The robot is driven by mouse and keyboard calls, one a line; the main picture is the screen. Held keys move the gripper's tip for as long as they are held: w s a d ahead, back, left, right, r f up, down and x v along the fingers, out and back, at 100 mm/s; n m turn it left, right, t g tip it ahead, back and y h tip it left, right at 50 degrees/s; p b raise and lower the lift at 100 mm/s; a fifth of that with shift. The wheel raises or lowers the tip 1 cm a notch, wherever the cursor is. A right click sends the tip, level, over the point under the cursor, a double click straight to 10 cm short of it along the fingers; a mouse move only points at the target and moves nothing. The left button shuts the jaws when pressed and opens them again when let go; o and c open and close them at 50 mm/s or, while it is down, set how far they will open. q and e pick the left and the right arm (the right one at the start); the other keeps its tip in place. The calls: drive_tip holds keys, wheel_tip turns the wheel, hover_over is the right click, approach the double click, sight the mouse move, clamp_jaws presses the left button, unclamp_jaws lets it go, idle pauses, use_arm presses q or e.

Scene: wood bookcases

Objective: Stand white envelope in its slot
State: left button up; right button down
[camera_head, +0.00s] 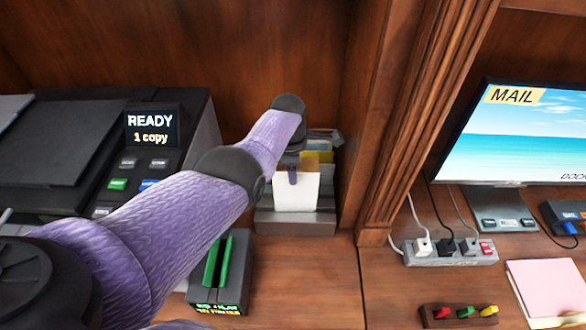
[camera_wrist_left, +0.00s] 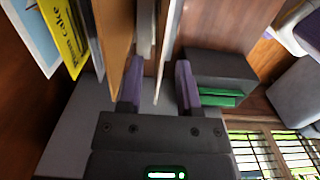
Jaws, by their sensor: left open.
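The white envelope (camera_head: 297,194) stands upright in the front part of a grey desk organizer (camera_head: 295,224) in the head view. In the left wrist view the envelope (camera_wrist_left: 166,45) shows edge-on between the two purple fingers of my left gripper (camera_wrist_left: 160,87). The fingers are open, one on each side of it, with gaps showing. The envelope's lower edge is hidden inside the organizer. My right gripper is not in view.
A tan folder (camera_wrist_left: 117,35), a yellow card (camera_wrist_left: 66,38) and a blue card (camera_wrist_left: 32,35) stand behind the envelope. A black box with green plates (camera_head: 220,270) stands in front. A wooden post (camera_head: 390,130) rises right of the organizer. A printer (camera_head: 160,140) is left.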

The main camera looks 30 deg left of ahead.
use_arm(q)
wheel_tip(320, 180, up, 10)
drive_tip(key=p, duration=0.5)
drive_tip(key=shift+a+p, duration=0.25)
drive_tip(key=shift+p, duration=0.15)
drive_tip(key=shift+s+f, duration=0.1)
